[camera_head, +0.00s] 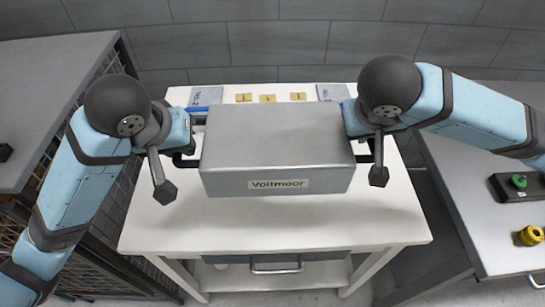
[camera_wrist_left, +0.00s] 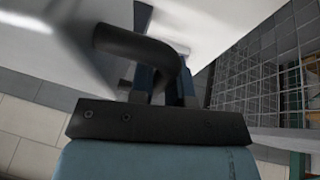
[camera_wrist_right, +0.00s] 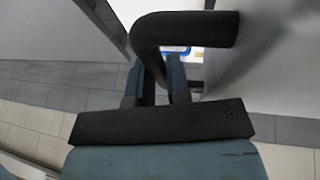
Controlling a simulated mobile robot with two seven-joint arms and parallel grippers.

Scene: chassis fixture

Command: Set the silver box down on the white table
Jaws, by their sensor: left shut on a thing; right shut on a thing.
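The silver box (camera_head: 275,140), labelled "Voltmoor", is level above the middle of the white table (camera_head: 290,226). Whether its underside touches the tabletop cannot be told. It has a black handle on each side. My left gripper (camera_head: 192,150) is shut on the left handle, and the left wrist view shows this handle (camera_wrist_left: 135,42) between the fingers. My right gripper (camera_head: 360,150) is shut on the right handle, and the right wrist view shows that handle (camera_wrist_right: 190,28) in the fingers. The box hides the table under and behind it.
Small yellow blocks (camera_head: 267,98) and two grey labelled plates (camera_head: 207,96) lie along the table's back edge. The front of the tabletop is clear. A grey bench with a green button (camera_head: 519,181) and a yellow part (camera_head: 530,235) stands right. A mesh-sided grey cabinet (camera_head: 60,75) stands left.

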